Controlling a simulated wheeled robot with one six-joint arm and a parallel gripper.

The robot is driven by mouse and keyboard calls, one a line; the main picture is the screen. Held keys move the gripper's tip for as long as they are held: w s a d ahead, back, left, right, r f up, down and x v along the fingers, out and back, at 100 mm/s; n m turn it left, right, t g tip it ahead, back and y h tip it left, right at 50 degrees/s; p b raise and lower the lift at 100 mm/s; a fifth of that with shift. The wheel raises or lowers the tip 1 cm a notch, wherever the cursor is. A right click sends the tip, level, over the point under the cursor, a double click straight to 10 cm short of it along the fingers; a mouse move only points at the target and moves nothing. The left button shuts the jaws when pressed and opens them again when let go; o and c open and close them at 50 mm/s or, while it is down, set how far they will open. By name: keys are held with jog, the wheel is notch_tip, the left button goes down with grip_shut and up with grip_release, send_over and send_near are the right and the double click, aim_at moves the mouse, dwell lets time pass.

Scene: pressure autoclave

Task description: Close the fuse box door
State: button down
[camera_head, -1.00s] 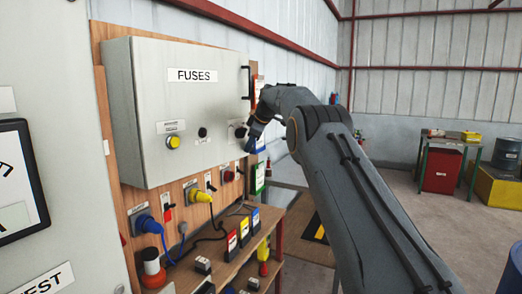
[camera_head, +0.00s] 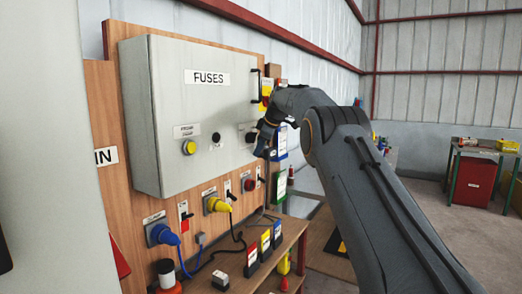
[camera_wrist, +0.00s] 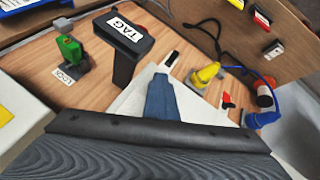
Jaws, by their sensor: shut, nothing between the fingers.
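The fuse box (camera_head: 140,115) is a grey cabinet on a wooden board at the left of the head view. Its door (camera_head: 220,110) faces forward, with a "FUSES" label and a black handle (camera_head: 254,86) on its right edge. The door looks flush with the box; I cannot tell whether a small gap is left. My gripper (camera_head: 261,148) is shut and empty by the door's lower right edge; contact is unclear. In the wrist view its blue-grey fingers (camera_wrist: 162,97) point towards the board, with a pale surface around them.
Plugs and sockets, including a yellow plug (camera_head: 217,205) and a blue plug (camera_head: 163,235), stick out below the box. A wooden shelf (camera_head: 285,243) with small boxes stands lower. A black "TAG" piece (camera_wrist: 122,35) and green lock (camera_wrist: 70,50) are near my fingers.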

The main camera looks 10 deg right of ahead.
jog(key=shift+w+a+r, duration=0.3)
jog(key=shift+a+r, duration=0.2)
jog(key=shift+b+v, duration=0.5)
jog(key=shift+v, duration=0.25)
jog(key=s+d+f+b+v, duration=0.1)
jog(key=b+v, duration=0.1)
jog(key=v, duration=0.4)
jog(key=s+f+m+g+h, duration=0.1)
jog(key=s+f+m, duration=0.3)
jog(key=s+f, duration=0.6)
jog(key=s+d+f+m+g+h, duration=0.1)
jog(key=s+f+m, duration=0.4)
jog(key=s, duration=2)
jog(key=s+d+f+m+g+h, duration=0.1)
jog(key=s+f+m+g, duration=0.2)
jog(key=s+f, duration=1.4)
jog(key=shift+s+f+m, duration=0.2)
jog(key=shift+s+m, duration=0.05)
jog(key=shift+m, duration=0.85)
